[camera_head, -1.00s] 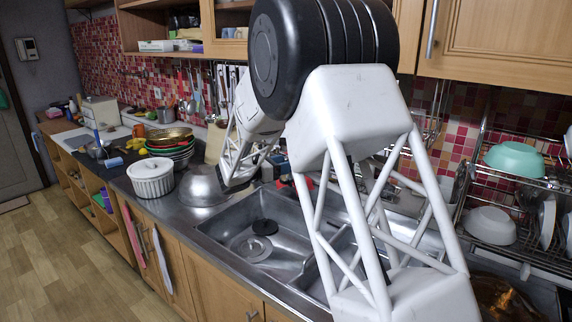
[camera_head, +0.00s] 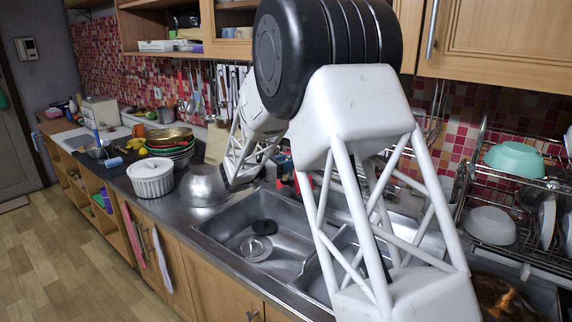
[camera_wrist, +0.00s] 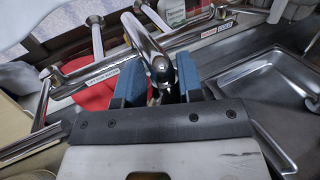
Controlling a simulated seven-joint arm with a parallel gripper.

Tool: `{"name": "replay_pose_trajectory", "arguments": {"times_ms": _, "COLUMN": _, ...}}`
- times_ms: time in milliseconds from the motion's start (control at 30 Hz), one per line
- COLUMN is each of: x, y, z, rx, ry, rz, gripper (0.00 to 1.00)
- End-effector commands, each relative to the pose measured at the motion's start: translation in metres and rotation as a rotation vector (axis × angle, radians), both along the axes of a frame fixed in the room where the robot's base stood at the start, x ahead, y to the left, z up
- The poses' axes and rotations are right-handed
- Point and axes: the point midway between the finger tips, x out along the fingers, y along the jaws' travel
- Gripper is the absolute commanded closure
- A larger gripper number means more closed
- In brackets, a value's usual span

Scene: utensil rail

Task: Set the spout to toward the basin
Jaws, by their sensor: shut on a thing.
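The chrome spout (camera_wrist: 141,40) is a curved tube in the wrist view. It arches down between the two blue fingers of my gripper (camera_wrist: 158,82), which is shut on it near its rounded end. The steel basin (camera_wrist: 277,85) lies to the right of the spout in the wrist view. In the head view the basin (camera_head: 290,256) is at the middle front, with a round drain part and a black disc in it. My arm hides the spout and my gripper in the head view.
Chrome pipes (camera_wrist: 50,98) with small labels run beside the spout, near a red round thing (camera_wrist: 95,94). A steel bowl (camera_head: 202,186) and a white lidded pot (camera_head: 151,181) stand left of the basin. A dish rack (camera_head: 540,256) stands right.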

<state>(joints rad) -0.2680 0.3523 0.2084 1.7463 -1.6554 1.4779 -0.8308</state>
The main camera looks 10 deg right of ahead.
Motion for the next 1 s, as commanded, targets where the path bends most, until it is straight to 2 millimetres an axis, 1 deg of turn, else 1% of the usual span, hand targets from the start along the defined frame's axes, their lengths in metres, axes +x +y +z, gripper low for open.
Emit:
{"name": "replay_pose_trajectory", "arguments": {"times_ms": 267, "x": -0.004, "y": -0.004, "z": 0.0, "rx": 0.0, "ry": 0.0, "rz": 0.024, "gripper": 1.0}}
{"name": "replay_pose_trajectory", "arguments": {"times_ms": 467, "x": -0.009, "y": -0.01, "z": 0.0, "rx": 0.0, "ry": -0.001, "rz": 0.083, "gripper": 1.0}}
{"name": "replay_pose_trajectory", "arguments": {"times_ms": 833, "x": -0.023, "y": -0.03, "z": 0.001, "rx": 0.0, "ry": -0.001, "rz": 0.262, "gripper": 1.0}}
{"name": "replay_pose_trajectory", "arguments": {"times_ms": 1000, "x": -0.027, "y": -0.041, "z": 0.0, "rx": 0.0, "ry": -0.001, "rz": 0.258, "gripper": 1.0}}
